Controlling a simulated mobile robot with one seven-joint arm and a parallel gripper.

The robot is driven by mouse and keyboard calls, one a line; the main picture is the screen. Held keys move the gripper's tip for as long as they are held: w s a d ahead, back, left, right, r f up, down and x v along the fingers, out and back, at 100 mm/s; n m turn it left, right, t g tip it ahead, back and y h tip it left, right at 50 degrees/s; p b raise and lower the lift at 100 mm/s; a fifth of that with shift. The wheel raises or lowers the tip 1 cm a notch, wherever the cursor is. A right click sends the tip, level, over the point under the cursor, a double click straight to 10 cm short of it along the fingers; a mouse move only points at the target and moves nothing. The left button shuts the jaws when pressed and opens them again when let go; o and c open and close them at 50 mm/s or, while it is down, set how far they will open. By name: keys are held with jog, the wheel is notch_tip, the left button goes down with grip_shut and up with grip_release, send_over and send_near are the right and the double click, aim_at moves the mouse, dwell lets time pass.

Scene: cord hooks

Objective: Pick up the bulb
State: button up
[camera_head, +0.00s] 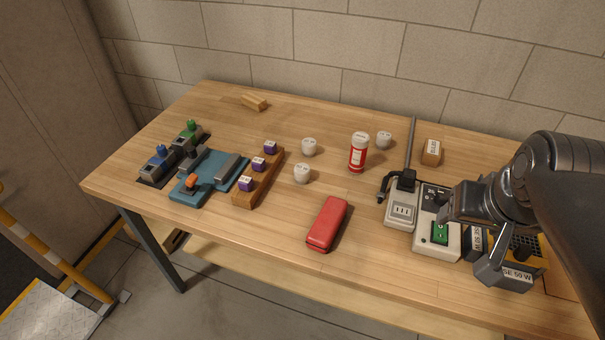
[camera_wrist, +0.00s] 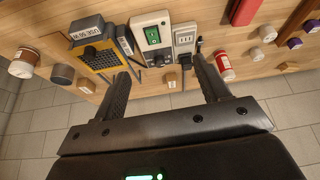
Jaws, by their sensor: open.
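I cannot make out a thing that is clearly a bulb in either view. Three small white rounded things stand on the table in the head view: one at the middle (camera_head: 309,147), one nearer the front (camera_head: 302,174) and one (camera_head: 384,140) behind the red and white canister (camera_head: 358,153). They are too small to name surely. My gripper (camera_head: 463,238) is open over the right side of the table, in front of the box with a green switch (camera_head: 437,238). In the wrist view my gripper (camera_wrist: 160,72) has nothing between its spread fingers.
A yellow and black unit (camera_wrist: 98,56) labelled "USE 50 W" and a white socket block (camera_head: 401,210) stand near my gripper. A red case (camera_head: 327,224) lies front centre. A wooden block with purple cubes (camera_head: 256,188) and a blue fixture (camera_head: 208,177) stand left.

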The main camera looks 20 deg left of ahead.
jog(key=w+a+r+n+g, duration=0.1)
jog(key=w+a+n+g, duration=0.1)
jog(key=w+a, duration=0.85)
jog(key=n+g, duration=0.3)
jog(key=n, duration=0.2)
send_over(302, 168)
notch_tip(302, 168, down, 19)
jog(key=shift+s, duration=0.15)
jog(key=shift+f, duration=3.15)
jog(key=c, duration=1.1)
